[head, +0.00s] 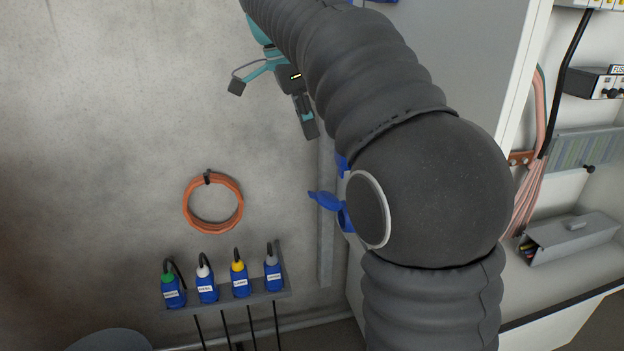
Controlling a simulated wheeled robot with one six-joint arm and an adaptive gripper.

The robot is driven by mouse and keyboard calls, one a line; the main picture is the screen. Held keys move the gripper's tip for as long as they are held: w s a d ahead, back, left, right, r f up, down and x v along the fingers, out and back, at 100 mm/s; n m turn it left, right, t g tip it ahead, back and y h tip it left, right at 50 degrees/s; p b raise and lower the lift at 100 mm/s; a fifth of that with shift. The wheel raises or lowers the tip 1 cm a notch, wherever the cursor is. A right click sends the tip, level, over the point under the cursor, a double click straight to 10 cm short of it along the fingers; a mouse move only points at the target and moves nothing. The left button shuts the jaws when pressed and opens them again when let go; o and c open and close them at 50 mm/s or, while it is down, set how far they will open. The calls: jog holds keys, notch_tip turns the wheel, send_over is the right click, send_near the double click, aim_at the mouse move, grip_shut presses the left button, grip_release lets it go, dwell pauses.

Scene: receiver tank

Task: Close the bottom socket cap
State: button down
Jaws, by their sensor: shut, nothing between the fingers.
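A blue socket cap (324,201) sticks out to the left from the side of the cabinet, standing open. It is the lowest blue cap I can see. Its blue socket (345,217) is mostly hidden behind my arm. Another blue piece (342,165) shows just above, also largely covered by my arm. My gripper (311,131) is shut and empty, pointing down. In the picture it is above and slightly left of the open cap, apart from it.
A grey vertical channel (326,255) runs down the wall beside the cabinet. An orange cable coil (187,205) hangs left. Several blue connectors sit on a rack (228,301) below. An open cabinet with a grey box (570,238) is at right. Bare wall lies left of my gripper.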

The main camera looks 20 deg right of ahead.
jog(key=b, duration=0.1)
send_over(318, 195)
jog(key=x, duration=0.2)
jog(key=a+x, duration=0.1)
jog(key=x, duration=0.4)
jog(key=shift+a+f, duration=0.3)
jog(key=shift+f, duration=0.1)
jog(key=f, duration=0.1)
jog(key=a+f, duration=0.1)
jog(key=f, duration=0.1)
jog(key=shift+a+f, duration=0.35)
jog(key=shift+f, duration=0.2)
jog(key=shift+f+b, duration=0.1)
jog(key=shift+b, duration=0.2)
